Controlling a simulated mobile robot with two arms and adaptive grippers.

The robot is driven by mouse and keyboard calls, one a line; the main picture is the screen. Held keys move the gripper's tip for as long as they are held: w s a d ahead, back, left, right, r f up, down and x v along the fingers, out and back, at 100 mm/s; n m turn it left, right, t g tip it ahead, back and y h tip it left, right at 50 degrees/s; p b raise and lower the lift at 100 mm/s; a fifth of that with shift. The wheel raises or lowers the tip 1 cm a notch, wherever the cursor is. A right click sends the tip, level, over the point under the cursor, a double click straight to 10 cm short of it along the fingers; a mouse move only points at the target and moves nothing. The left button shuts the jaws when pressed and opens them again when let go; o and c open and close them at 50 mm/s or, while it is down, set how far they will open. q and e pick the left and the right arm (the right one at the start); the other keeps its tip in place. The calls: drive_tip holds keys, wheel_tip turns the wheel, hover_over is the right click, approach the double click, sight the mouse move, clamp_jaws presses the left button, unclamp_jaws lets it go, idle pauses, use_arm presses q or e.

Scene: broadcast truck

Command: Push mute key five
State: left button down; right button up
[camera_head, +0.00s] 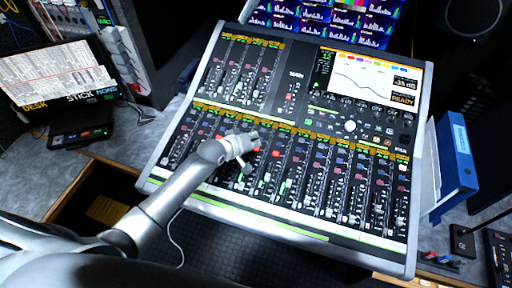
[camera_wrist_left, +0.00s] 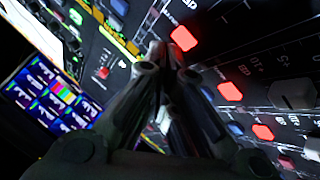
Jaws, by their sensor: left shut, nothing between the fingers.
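The mixing console (camera_head: 318,225) fills the middle of the head view, with rows of faders and small keys. My left gripper (camera_head: 252,141) is shut and empty over the lower channel bank. In the left wrist view its shut fingertips (camera_wrist_left: 165,50) are close to a lit red key (camera_wrist_left: 184,38); I cannot tell whether they touch it. Two more lit red keys (camera_wrist_left: 230,91) (camera_wrist_left: 263,131) lie farther along the row. In the head view a red key (camera_head: 275,153) shows right of the gripper. The key numbers are not readable, so I cannot tell which is mute key five. My right gripper is not in view.
A screen on the console (camera_head: 360,76) shows a curve and READY. Meter displays (camera_head: 318,22) stand behind it. A blue binder (camera_head: 458,155) stands at the right edge. A tablet-like display (camera_head: 62,75) and a black box (camera_head: 80,130) are on the left.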

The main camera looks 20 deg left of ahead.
sight(252, 152)
use_arm(q)
drive_tip(key=shift+w+f, duration=0.1)
drive_tip(key=shift+f, duration=0.35)
idle(0.3)
drive_tip(key=shift+r+p, duration=0.9)
drive_tip(key=shift+p, duration=0.05)
wheel_tip(252, 152, up, 6)
drive_tip(key=s+p, duration=0.1)
drive_tip(key=p, duration=0.5)
idle(0.3)
drive_tip(key=shift+a, duration=0.1)
idle(0.6)
